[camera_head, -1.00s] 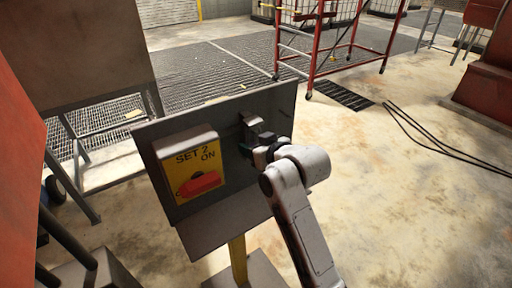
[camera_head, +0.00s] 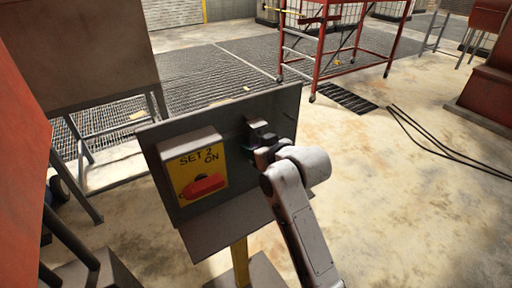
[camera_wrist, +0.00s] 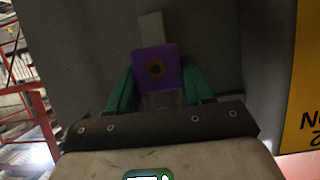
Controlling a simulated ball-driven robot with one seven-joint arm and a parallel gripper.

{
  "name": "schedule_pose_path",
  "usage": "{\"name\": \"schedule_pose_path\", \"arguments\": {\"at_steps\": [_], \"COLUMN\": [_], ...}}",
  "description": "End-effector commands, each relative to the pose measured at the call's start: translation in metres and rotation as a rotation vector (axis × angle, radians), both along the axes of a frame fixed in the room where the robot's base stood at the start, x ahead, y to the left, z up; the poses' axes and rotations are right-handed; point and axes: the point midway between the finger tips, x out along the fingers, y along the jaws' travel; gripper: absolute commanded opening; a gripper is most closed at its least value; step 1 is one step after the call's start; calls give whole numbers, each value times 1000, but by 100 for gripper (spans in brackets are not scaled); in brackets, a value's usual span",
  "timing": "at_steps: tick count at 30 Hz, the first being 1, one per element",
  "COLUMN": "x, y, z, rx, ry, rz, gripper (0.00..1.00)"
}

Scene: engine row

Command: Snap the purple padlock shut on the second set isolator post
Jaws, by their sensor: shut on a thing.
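The SET 2 isolator is a yellow plate (camera_head: 183,170) with a red handle (camera_head: 204,186), beside "ON", on a grey panel. To its right a small grey bracket or post (camera_head: 258,127) stands out from the panel. My gripper (camera_head: 256,151) is right below it, seen from behind. In the wrist view my gripper's teal fingers (camera_wrist: 155,88) are shut on the purple padlock (camera_wrist: 155,60), whose face has a dark keyhole ring. A pale upright piece (camera_wrist: 151,28) shows directly above the padlock. I cannot tell whether it is shackle or post, nor whether the shackle is closed.
The grey panel (camera_head: 225,215) stands on a yellow post. At left are a grey cabinet (camera_head: 85,55) and a red surface (camera_head: 20,150). A red wheeled frame (camera_head: 335,45) stands behind. Black cables (camera_head: 440,150) lie on the right floor, otherwise mostly clear.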

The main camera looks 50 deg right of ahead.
Motion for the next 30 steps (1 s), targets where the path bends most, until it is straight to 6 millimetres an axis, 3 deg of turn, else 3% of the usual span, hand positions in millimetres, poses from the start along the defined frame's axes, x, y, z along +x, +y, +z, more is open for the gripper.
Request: {"name": "schedule_pose_path", "arguments": {"at_steps": [30], "x": [0], "y": [0], "z": [25], "rx": [-1], "ry": [-4], "rz": [0], "gripper": [16]}}
